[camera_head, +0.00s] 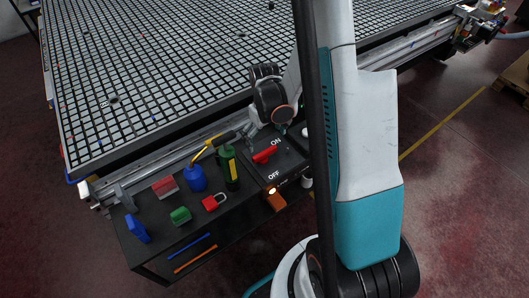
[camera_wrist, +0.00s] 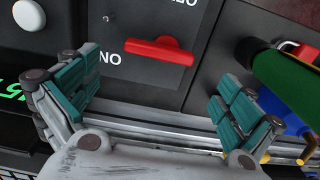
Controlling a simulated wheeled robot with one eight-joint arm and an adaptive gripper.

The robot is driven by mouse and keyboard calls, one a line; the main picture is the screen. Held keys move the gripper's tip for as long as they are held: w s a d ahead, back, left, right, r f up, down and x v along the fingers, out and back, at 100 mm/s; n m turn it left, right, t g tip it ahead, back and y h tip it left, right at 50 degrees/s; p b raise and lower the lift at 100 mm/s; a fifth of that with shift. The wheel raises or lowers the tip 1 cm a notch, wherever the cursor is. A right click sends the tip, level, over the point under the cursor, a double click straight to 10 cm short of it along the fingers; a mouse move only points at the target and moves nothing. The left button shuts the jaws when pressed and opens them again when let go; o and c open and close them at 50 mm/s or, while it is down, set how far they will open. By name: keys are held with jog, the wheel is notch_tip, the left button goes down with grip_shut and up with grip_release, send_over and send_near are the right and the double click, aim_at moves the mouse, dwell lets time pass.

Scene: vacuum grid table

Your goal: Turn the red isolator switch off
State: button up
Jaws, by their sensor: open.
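The red isolator switch (camera_head: 265,154) is a red bar handle on a dark grey panel (camera_head: 262,176) with ON printed above it and OFF below. In the head view the handle lies aslant, its right end higher, between the two labels. In the wrist view the red handle (camera_wrist: 159,54) lies nearly level, and the labels show upside down, ON at lower left and OFF at upper right. My gripper (camera_wrist: 160,95) is open and empty. Its teal-padded fingers stand on either side below the handle in the picture, apart from it. In the head view my arm partly hides the gripper.
Left of the panel stand a dark green bottle (camera_head: 231,172), a blue can (camera_head: 195,178), a red padlock (camera_head: 214,202) and a green block (camera_head: 180,215). The vacuum grid table (camera_head: 130,75) lies behind. A white round button (camera_wrist: 29,15) is beside the switch.

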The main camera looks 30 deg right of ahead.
aim_at(265, 151)
notch_tip(265, 151, down, 7)
jog(key=shift+f+b, duration=0.1)
jog(key=shift+b, duration=0.95)
jog(key=shift+c, duration=0.2)
jog(key=c, duration=0.8)
